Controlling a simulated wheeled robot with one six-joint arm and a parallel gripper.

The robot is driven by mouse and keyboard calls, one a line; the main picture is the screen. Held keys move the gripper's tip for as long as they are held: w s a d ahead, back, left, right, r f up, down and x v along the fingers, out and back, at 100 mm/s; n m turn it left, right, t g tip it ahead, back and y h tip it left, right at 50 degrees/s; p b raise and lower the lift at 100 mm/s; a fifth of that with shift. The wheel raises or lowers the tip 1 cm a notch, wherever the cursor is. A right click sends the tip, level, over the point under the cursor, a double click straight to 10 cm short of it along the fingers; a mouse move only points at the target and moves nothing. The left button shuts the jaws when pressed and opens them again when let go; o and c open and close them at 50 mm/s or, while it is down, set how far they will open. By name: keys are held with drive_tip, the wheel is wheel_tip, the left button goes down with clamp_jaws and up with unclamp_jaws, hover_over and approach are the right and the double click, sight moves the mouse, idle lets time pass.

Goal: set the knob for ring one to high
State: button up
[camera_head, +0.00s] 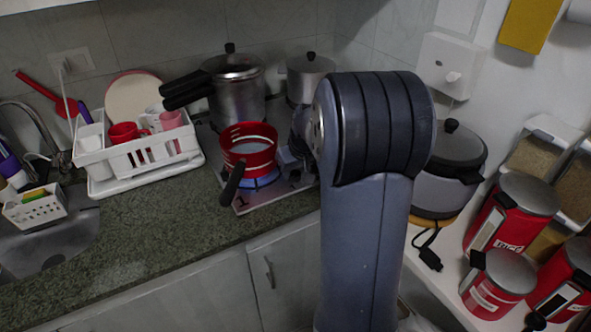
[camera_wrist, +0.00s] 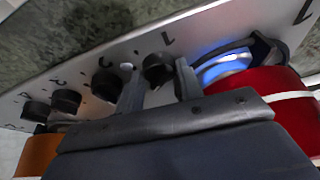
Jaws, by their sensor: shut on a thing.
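The black knob for ring one (camera_wrist: 157,68) is on the silver cooktop panel, beside the printed "1", in the wrist view. My gripper (camera_wrist: 158,88) has one finger on each side of it and is shut on it. The fingers and gripper body hide part of the knob, and I cannot read its setting mark. A blue flame (camera_wrist: 222,66) shows at the ring nearby, and also in the head view (camera_head: 262,181) under the red pot (camera_head: 249,146). In the head view my arm hides the knobs.
Several other black knobs, one of them close by (camera_wrist: 105,85), line the panel to the left. The red pot's side (camera_wrist: 262,82) is close to my gripper at the right. A pressure cooker (camera_head: 238,90) stands behind. A dish rack (camera_head: 140,153) is at the left.

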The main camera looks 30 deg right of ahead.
idle(0.4)
drive_tip(key=o, duration=1)
drive_tip(key=shift+r, duration=0.15)
drive_tip(key=v, duration=1)
drive_tip(key=shift+r, duration=0.3)
drive_tip(key=shift+s, duration=0.1)
drive_tip(key=x, duration=1.1)
drive_tip(key=shift+s, duration=0.1)
